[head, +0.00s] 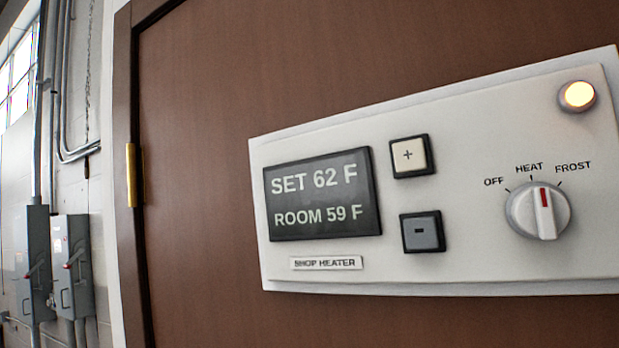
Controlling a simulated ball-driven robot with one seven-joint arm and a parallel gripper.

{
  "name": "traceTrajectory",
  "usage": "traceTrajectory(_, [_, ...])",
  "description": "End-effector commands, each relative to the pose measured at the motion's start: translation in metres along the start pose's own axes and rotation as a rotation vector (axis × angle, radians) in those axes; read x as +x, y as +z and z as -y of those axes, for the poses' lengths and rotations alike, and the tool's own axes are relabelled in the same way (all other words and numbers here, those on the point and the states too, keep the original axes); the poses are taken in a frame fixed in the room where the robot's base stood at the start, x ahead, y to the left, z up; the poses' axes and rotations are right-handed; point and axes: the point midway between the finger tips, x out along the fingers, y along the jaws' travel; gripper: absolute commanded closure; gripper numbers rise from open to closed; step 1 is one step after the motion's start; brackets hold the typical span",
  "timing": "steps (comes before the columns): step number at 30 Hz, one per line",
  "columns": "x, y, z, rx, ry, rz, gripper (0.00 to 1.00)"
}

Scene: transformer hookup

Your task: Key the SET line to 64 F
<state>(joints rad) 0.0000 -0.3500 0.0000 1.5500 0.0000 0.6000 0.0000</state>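The shop heater panel (470,255) is a pale plate on a brown surface, seen at a tilt. Its dark display (322,195) reads SET 62 F above ROOM 59 F. To the right of the display are a cream plus button (410,156) and, below it, a grey minus button (423,232). Nothing touches either button. My gripper does not show in this view.
A white knob (538,210) has its red mark near HEAT, between OFF and FROST. A round lamp (577,96) glows at the panel's upper right. Grey switch boxes (72,265) and conduit are on the wall at left. A brass hinge (132,175) marks the brown door's frame.

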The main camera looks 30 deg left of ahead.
Motion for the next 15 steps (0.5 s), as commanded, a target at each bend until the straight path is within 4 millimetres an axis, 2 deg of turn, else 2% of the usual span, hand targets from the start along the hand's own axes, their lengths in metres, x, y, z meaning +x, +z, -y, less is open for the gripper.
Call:
traceTrajectory(1, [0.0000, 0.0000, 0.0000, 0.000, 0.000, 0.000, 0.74])
traceTrajectory(4, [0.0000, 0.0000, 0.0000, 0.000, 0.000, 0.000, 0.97])
traceTrajectory(5, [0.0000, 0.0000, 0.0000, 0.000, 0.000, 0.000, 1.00])
traceTrajectory(15, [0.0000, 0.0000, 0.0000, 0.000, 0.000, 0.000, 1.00])
